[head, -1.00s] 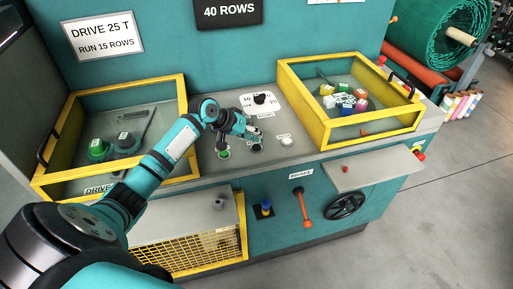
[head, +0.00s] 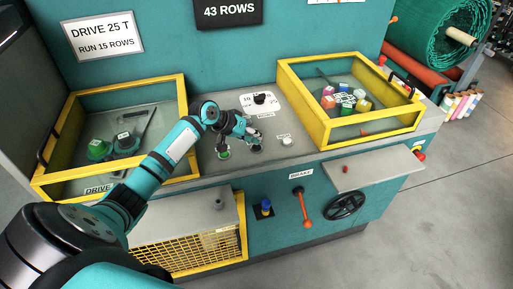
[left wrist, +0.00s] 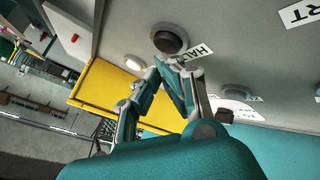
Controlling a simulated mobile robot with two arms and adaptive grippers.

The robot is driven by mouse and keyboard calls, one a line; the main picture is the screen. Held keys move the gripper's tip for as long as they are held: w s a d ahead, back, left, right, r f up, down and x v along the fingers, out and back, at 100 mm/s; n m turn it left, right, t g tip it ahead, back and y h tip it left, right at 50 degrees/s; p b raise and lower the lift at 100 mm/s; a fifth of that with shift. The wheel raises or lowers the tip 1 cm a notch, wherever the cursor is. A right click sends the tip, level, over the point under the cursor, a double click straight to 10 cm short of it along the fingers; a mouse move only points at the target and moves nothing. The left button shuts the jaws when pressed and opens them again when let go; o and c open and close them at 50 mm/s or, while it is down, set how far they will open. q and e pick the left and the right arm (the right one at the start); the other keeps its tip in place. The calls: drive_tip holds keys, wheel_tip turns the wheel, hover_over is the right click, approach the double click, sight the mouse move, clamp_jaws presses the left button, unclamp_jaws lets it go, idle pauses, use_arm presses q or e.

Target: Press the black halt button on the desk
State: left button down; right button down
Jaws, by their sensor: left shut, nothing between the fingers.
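The black halt button (head: 256,149) sits on the grey desk top, partly covered by my gripper in the head view. In the left wrist view the dark round button (left wrist: 169,39) shows in a grey collar beside its HALT label (left wrist: 201,52). My left gripper (head: 258,141) is shut and empty, its fingertips pointing down over the button. In the left wrist view the fingertips (left wrist: 173,62) reach the near edge of the button. I cannot tell whether they touch it. My right gripper is not in view.
A green button (head: 223,155) is left of the black one and a white button (head: 287,141) is right of it. A dial (head: 260,98) lies behind. Yellow-framed guards (head: 310,120) stand on both sides. The sign (head: 229,11) reads 43 ROWS.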

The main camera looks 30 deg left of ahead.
use_arm(q)
drive_tip(key=shift+f, duration=0.6)
idle(0.7)
drive_tip(key=shift+r+p, duration=0.85)
drive_tip(key=shift+r, duration=0.15)
wheel_tip(320, 180, up, 6)
drive_tip(key=p, duration=0.5)
idle(0.3)
